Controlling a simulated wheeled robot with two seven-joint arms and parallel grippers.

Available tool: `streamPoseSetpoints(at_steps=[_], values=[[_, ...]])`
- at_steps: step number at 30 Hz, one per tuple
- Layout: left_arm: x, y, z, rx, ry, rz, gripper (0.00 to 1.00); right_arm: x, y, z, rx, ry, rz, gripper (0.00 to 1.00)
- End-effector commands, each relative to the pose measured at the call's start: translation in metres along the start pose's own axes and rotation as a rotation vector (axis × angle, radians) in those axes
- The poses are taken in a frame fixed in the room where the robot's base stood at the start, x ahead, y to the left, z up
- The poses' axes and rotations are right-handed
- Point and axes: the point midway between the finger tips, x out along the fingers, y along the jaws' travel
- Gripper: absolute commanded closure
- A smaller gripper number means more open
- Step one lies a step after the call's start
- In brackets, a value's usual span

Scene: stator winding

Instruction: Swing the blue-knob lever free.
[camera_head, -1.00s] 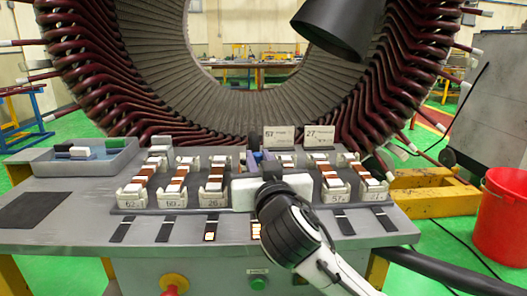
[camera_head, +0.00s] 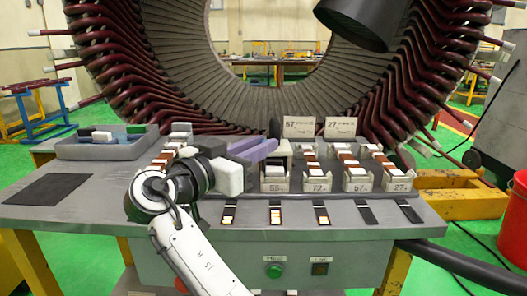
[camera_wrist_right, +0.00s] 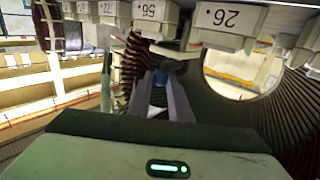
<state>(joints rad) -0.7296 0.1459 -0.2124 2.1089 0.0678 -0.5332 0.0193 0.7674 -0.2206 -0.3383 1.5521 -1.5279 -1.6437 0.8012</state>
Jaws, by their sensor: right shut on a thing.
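The blue knob (camera_wrist_right: 160,76) of the lever shows in the right wrist view, between the ends of the two grey fingers of my right gripper (camera_wrist_right: 160,90). The gripper is shut on it. In the head view my right gripper (camera_head: 266,147) reaches in from the lower left of centre, its pale lavender fingers pointing right and away over the bench. The knob cannot be made out there, and the lever's arm is largely hidden by the gripper and the parts around it. My left gripper is not in view.
Numbered white coil holders (camera_head: 358,182) line the grey bench (camera_head: 120,208), close around the gripper. Two label cards (camera_head: 340,127) stand behind them. The large stator (camera_head: 420,80) rises at the back. A grey bin (camera_head: 105,150) stands left. A dark mat (camera_head: 45,189) lies bare.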

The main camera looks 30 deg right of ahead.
Motion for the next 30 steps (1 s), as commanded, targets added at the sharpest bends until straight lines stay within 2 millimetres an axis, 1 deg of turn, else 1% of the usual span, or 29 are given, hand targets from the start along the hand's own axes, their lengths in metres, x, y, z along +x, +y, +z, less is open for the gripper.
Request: streamPoseSetpoints(at_steps=[4,19,20,21,23,30], values=[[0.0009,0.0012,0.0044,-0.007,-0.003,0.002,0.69,-0.0002,-0.0017,0.0012,-0.001,-0.002,0.037,1.0],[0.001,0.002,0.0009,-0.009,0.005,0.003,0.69,0.0002,-0.0016,0.0014,-0.001,-0.003,0.056,1.0],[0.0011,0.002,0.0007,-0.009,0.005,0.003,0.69,0.0003,-0.0016,0.0014,-0.001,-0.003,0.056,0.79],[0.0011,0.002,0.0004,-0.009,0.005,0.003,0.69,0.0002,-0.0017,0.0013,-0.001,-0.003,0.055,0.72],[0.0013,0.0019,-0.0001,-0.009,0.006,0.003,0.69,0.0001,-0.0018,0.0012,-0.001,-0.002,0.055,0.63],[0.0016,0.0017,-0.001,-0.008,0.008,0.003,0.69,-0.0003,-0.002,0.0006,0.0,-0.001,0.053,0.63]])
